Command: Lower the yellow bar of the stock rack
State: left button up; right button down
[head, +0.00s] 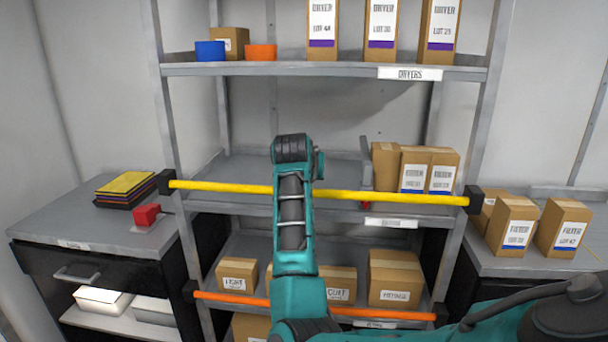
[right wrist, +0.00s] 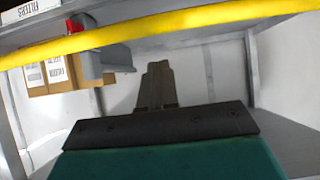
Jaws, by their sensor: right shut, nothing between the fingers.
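The yellow bar (head: 400,197) runs level across the front of the middle shelf (head: 340,213) of the rack, between black end blocks on the two posts. My right arm crosses in front of the bar near its middle, with its wrist above the bar. The right fingertips are hidden in the head view. In the right wrist view, which looks upside down, the right gripper (right wrist: 157,75) is shut and empty, and the yellow bar (right wrist: 180,27) passes across the top, apart from the fingers. My left gripper is out of view.
Boxes (head: 428,170) and a grey upright piece (head: 366,165) stand on the middle shelf's right; its left part is clear. An orange bar (head: 230,299) fronts the lower shelf of boxes. Side cabinets carry a red block (head: 147,215) at left and boxes (head: 512,225) at right.

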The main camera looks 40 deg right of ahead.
jog(key=b+v, duration=0.1)
jog(key=v, duration=0.9)
jog(key=shift+r, duration=0.1)
jog(key=a+f+n+t+y, duration=0.2)
jog(key=a+f+n, duration=0.3)
jog(key=f, duration=0.6)
jog(key=a+f+n+t+y, duration=0.15)
jog(key=a+f+n, duration=0.3)
jog(key=f, duration=0.65)
jog(key=s+a+f+n+y, duration=0.1)
jog(key=s+a+f+y, duration=0.2)
jog(key=s+a+f, duration=0.4)
jog(key=s+a+f+n+y, duration=0.2)
jog(key=s+a+f+y, duration=0.2)
jog(key=s, duration=0.9)
jog(key=a+f, duration=0.3)
jog(key=f, duration=0.2)
jog(key=shift+a+f, duration=0.3)
jog(key=shift+s, duration=0.1)
